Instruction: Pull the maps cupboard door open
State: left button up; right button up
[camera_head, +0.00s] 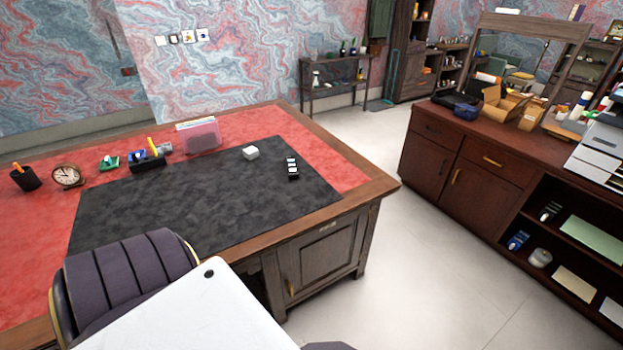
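A wooden cupboard door (325,258) is set in the near right side of the desk and looks shut. A small label plate (328,227) sits above it, too small to read, so I cannot tell if this is the maps cupboard. A brass handle (291,288) is at the door's lower left edge. The dark wood cabinet (405,165) at the right also has shut doors, one with a brass handle (456,177). Neither of my grippers is in view.
The desk (357,195) has a red top with a black mat (200,205). A dark padded chair (130,270) stands close at the desk's near side, left of the door. Pale floor (420,270) is clear between desk and cabinet.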

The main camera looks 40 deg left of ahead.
aim_at(306, 263)
jog(key=l+u, duration=0.1)
jog(key=u, duration=1.2)
